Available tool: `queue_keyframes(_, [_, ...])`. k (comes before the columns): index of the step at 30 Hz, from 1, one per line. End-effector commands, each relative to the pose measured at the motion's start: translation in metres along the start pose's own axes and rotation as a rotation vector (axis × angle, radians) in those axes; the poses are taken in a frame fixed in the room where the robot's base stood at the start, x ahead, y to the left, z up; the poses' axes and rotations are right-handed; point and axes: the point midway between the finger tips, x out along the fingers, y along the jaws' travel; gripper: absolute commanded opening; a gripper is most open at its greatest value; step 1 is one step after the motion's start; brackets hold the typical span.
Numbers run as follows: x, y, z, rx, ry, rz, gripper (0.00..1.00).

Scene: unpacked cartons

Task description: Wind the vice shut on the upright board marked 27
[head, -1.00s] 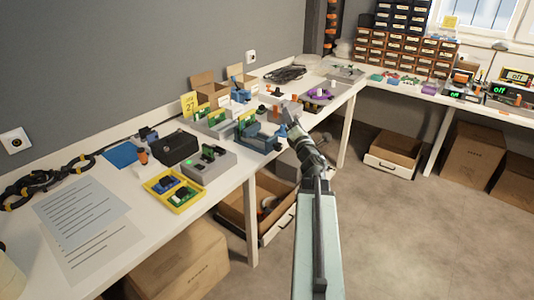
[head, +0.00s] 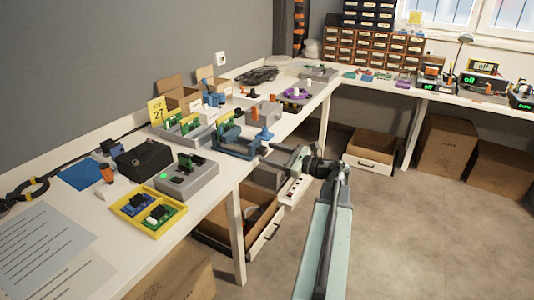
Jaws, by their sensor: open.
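A blue vice (head: 236,147) stands at the front edge of the white bench, with a blue handle part (head: 264,135) at its right end. A yellow card reading 27 (head: 156,111) stands at the back, left of the vice. Green upright boards (head: 188,123) stand in a grey holder behind and left of the vice. I cannot read a number on any board, and what stands between the vice jaws is too small to tell. My gripper (head: 266,150) is open and empty, just off the bench edge, close below the vice's handle part; contact cannot be told.
A grey box with a green light (head: 187,176), a yellow tray (head: 148,208) and a black case (head: 143,159) lie left of the vice. Cardboard boxes (head: 178,92) stand behind. An open drawer (head: 262,238) juts out below the bench.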

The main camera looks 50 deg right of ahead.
Motion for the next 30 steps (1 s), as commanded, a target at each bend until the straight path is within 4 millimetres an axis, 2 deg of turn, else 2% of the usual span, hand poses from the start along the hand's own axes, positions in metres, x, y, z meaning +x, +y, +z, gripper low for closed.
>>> queue_keyframes(4, [0.0144, -0.0003, 0.0000, 0.001, 0.000, 0.000, 0.55])
queue_keyframes(12, [0.0158, -0.0004, 0.0000, 0.001, 0.000, -0.002, 0.55])
queue_keyframes(18, [0.0156, -0.0003, 0.0000, 0.001, 0.000, -0.002, 0.00])
queue_keyframes(30, [0.0157, 0.0002, 0.0001, 0.075, -0.001, -0.001, 0.00])
